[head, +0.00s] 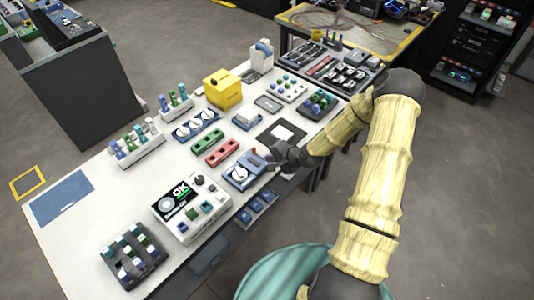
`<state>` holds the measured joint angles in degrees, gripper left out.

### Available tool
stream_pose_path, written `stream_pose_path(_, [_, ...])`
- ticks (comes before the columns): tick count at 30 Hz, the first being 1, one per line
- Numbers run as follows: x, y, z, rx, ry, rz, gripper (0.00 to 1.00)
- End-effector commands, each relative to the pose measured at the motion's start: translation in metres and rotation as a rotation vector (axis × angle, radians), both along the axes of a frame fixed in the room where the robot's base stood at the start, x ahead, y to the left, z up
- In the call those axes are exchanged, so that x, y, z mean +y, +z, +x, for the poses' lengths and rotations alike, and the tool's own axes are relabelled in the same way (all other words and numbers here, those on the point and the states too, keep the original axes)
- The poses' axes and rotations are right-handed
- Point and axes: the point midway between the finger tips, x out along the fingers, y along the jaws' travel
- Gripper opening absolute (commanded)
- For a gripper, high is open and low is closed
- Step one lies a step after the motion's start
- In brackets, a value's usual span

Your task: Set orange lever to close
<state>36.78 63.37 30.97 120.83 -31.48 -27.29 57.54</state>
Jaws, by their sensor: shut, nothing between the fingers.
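A small orange lever (254,151) stands up at the back of a blue device (237,181), which has a white round part on top. The device sits near the front edge of the white table. My gripper (273,158) is just to the right of the orange lever, low over the device's right side. Its fingers are shut and hold nothing. The picture is too small to tell whether the fingers touch the lever, and the gripper hides part of the device's right end.
A white box with a screen (190,208) stands left of the blue device. Red (222,152) and green (208,140) blocks lie behind it. A yellow box (223,90) stands farther back.

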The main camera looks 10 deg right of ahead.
Motion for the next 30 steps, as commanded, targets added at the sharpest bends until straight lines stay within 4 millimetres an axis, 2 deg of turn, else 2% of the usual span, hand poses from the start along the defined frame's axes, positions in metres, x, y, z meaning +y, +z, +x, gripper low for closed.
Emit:
stream_pose_path(6, [-0.02, 0.031, -0.025, -0.007, 0.0, -0.003, 0.0])
stream_pose_path(13, [-0.038, 0.057, -0.046, -0.006, -0.004, -0.001, 0.0])
stream_pose_path(19, [-0.041, 0.064, -0.054, -0.004, -0.002, -0.002, 0.0])
stream_pose_path(30, [-0.042, 0.064, -0.054, -0.004, -0.003, -0.002, 0.0])
